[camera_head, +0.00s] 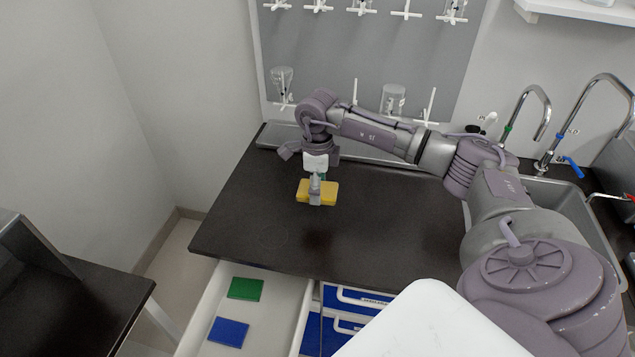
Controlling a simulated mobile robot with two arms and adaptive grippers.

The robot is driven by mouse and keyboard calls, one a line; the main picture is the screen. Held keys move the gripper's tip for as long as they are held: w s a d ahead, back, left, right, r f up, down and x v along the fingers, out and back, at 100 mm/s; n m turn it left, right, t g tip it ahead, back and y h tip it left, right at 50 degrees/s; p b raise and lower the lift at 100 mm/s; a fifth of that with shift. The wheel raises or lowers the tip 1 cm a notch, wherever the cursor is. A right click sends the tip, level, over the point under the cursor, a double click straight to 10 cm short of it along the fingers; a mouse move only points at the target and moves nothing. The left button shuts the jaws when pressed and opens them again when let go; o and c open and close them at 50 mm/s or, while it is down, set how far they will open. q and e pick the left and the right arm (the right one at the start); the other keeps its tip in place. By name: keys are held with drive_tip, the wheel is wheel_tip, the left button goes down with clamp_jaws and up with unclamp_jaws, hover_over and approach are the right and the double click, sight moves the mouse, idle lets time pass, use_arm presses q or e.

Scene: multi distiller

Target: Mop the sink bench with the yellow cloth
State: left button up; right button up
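The yellow cloth (329,193) is a small block-like pad over the left part of the dark sink bench (250,225). My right gripper (315,190) comes down from above, with its fingers closed around the middle of the cloth. Whether the cloth touches the bench top or hangs just above it is hard to tell. My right arm reaches across the bench from the right and hides part of it. My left gripper does not show.
An open drawer (262,272) below the bench holds a green pad (245,289) and a blue pad (228,332). A sink (570,200) with taps is at the right. A pegboard (370,50) with glassware stands behind. The bench's front left is clear.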

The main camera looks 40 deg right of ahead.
drive_tip(key=shift+r+p, duration=2)
drive_tip(key=shift+r, duration=1.55)
